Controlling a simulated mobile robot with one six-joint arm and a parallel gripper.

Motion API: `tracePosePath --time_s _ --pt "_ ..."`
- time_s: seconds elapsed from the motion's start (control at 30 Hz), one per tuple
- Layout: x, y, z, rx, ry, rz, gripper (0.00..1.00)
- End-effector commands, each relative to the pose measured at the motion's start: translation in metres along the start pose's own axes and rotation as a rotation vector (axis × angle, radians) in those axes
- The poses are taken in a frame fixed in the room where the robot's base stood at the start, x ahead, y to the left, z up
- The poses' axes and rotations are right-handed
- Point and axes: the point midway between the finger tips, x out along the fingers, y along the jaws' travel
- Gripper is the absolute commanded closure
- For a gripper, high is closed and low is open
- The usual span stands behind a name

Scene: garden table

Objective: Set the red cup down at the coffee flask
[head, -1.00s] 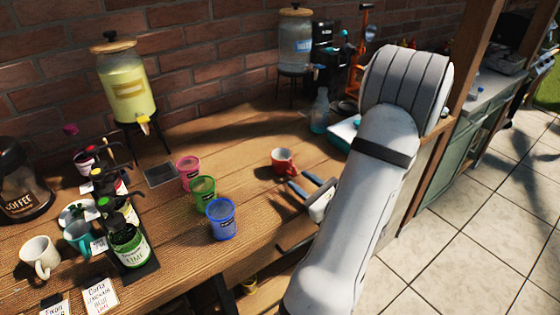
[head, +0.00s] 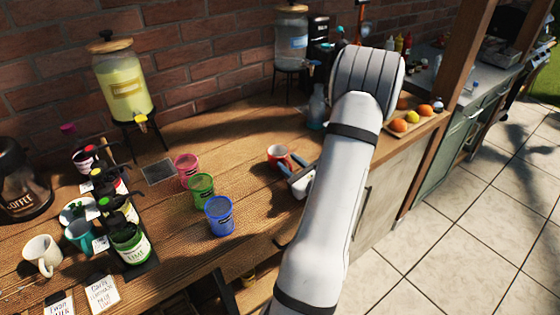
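The red cup (head: 277,154) stands upright on the wooden table, right of the middle. My gripper (head: 290,164) is at the cup's right, near side, where the handle was seen. Its two fingers look apart, with the handle side of the cup at or between their tips. Whether they touch the cup I cannot tell. The coffee flask (head: 22,190), dark glass with a COFFEE label, stands at the far left edge, partly cut off by the picture.
Pink (head: 187,169), green (head: 201,190) and blue (head: 219,215) cups stand between the red cup and the bottle rack (head: 135,258). A white mug (head: 42,256) and teal mug (head: 79,236) stand near the flask. A lemonade dispenser (head: 125,90) stands behind.

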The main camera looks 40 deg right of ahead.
Motion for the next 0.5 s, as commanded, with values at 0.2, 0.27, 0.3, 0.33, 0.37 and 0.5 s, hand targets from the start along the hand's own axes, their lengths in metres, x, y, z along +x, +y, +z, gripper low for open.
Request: tracePosePath --time_s 0.2,0.27,0.3,0.33,0.37,0.5 --pt "-0.0004 -0.0002 -0.0001 0.0 0.0 0.0 0.77" --pt "-0.0005 -0.0002 -0.0001 0.0 0.0 0.0 0.82" --pt "-0.0005 -0.0002 -0.0002 0.0 0.0 0.0 0.85" --pt "-0.0005 -0.0002 -0.0002 0.0 0.0 -0.001 0.87" --pt "-0.0006 -0.0003 -0.0002 0.0 0.0 -0.001 0.9" --pt "-0.0007 -0.0004 -0.0003 0.0 0.001 -0.001 1.0"
